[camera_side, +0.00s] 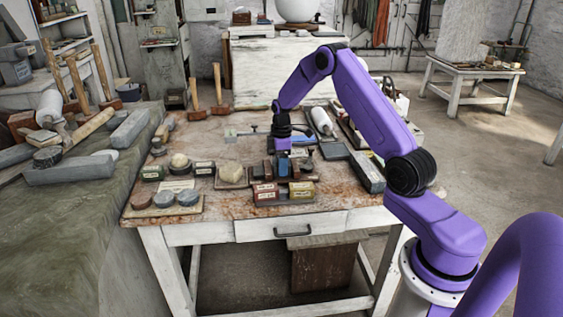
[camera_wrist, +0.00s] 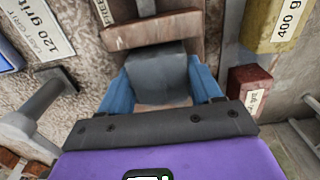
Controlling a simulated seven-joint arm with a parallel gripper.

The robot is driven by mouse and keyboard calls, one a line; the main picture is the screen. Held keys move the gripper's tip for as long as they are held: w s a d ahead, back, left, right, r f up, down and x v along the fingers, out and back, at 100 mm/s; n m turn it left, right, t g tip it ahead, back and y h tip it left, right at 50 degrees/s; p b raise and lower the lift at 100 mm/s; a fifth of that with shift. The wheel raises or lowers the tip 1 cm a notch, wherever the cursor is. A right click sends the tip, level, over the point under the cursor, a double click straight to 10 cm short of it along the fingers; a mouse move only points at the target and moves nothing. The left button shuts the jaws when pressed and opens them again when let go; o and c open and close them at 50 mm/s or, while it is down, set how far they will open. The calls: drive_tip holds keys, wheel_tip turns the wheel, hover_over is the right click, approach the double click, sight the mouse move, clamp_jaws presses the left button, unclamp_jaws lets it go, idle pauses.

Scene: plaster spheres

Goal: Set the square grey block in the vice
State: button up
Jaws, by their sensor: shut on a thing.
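The square grey block (camera_wrist: 160,72) is between the blue fingers of my gripper (camera_wrist: 162,88) in the wrist view, and the gripper is shut on it. Just beyond the block's far edge lies a reddish-brown bar (camera_wrist: 150,32) that looks like a jaw of the vice, with a dark spindle behind it. I cannot tell whether block and bar touch, or how deep the block sits. In the side view my gripper (camera_side: 283,148) points down, low over the middle of the bench. The block is hard to make out there, and the rest of the vice is mostly hidden.
A yellow block (camera_wrist: 272,22) and a red block (camera_wrist: 250,88) with labels stand close on the right in the wrist view. A grey rod (camera_wrist: 38,98) lies at left.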

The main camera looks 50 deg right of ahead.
drive_tip(key=shift+f, duration=0.1)
drive_tip(key=o, duration=1.4)
drive_tip(key=shift+f, duration=0.1)
drive_tip(key=shift+r, duration=2.05)
